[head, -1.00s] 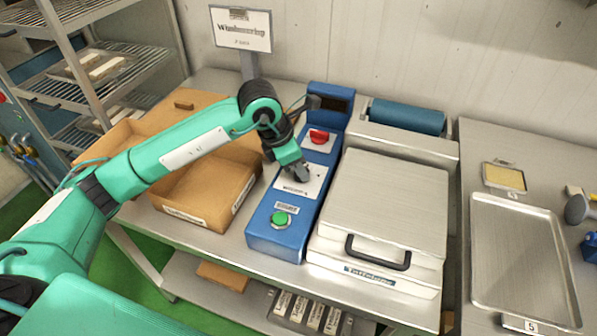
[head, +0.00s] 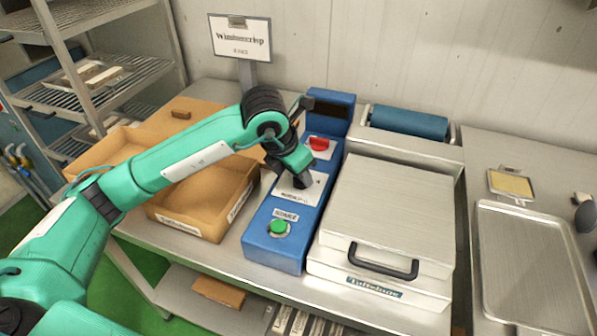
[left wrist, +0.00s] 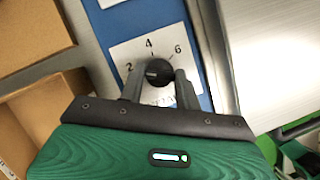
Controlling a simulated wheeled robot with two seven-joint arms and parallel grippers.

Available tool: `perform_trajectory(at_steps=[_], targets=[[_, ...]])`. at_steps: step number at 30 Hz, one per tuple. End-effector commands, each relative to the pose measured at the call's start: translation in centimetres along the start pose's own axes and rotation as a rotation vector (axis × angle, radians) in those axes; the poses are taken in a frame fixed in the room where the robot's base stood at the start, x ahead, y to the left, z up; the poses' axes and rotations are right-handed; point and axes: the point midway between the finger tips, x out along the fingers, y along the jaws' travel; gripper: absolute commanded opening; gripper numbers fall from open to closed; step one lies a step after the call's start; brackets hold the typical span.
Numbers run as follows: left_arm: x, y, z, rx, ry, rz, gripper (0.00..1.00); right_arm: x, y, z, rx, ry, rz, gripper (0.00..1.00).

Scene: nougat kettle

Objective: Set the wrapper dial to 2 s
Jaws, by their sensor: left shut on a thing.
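The wrapper's blue control box (head: 262,235) stands on the steel table, with a white dial plate (head: 312,192) on its top face. In the left wrist view the black dial knob (left wrist: 160,72) sits on the white plate (left wrist: 122,52), printed 2, 4 and 6. A pale mark on the knob seems to point left, toward the 2; it is small. My left gripper (left wrist: 159,84) is shut on the knob, one finger on each side. In the head view my left gripper (head: 301,181) hides the knob. My right gripper is not in view.
A green START button (head: 279,229) and a red switch (head: 319,144) share the blue box. A cardboard tray (head: 205,205) stands left of it. A steel-lidded machine with a black handle (head: 383,262) stands close on the right. An empty metal tray (head: 530,260) lies farther right.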

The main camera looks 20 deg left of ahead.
Motion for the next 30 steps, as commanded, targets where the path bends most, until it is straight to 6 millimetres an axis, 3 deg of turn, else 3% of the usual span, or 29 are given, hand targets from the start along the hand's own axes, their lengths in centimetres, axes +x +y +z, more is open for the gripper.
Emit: perform_trajectory(at_steps=[6,7,9,10,22,30], targets=[[-0.1,0.1,0.1,-0.001,-0.002,0.001,0.10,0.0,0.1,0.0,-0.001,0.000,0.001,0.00],[-0.1,0.1,0.1,-0.001,-0.002,0.001,0.39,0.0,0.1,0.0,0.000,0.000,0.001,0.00],[-0.1,0.1,0.1,-0.001,-0.002,0.001,0.53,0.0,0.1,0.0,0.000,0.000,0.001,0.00],[-0.1,0.1,0.0,-0.001,-0.001,0.001,0.55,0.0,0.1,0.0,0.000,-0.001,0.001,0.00],[-1.0,0.1,0.1,0.000,-0.003,0.002,0.55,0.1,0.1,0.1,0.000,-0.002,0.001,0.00],[-6.5,0.1,0.1,0.002,-0.006,0.003,0.55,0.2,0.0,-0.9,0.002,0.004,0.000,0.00]])
